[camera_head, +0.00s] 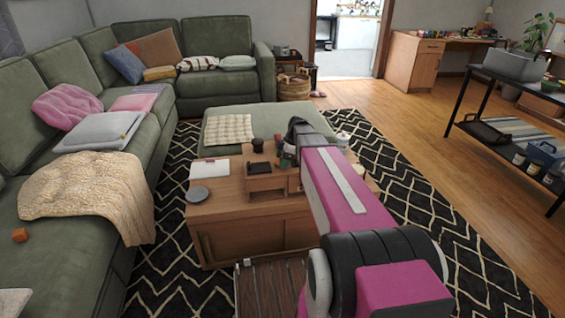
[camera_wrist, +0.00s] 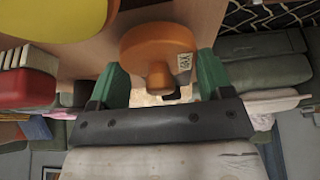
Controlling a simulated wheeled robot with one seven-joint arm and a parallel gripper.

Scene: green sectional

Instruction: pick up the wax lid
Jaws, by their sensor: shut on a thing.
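The wax lid (camera_wrist: 157,43) shows in the wrist view as an orange-brown round disc with a small knob and a small label on its side. My gripper (camera_wrist: 162,74) has a green finger on each side of the lid and is shut on it. The lid is near the wooden table surface (camera_wrist: 222,12); I cannot tell whether it touches it. In the head view my pink arm reaches over the coffee table (camera_head: 225,209) and covers much of its right side; the lid cannot be made out there.
In the wrist view a yellow object (camera_wrist: 50,18) and a red object (camera_wrist: 25,88) are close on the left. On the coffee table in the head view are a grey disc (camera_head: 197,194), a white item (camera_head: 210,168) and a dark cup (camera_head: 257,145). A green sofa (camera_head: 60,245) stands left.

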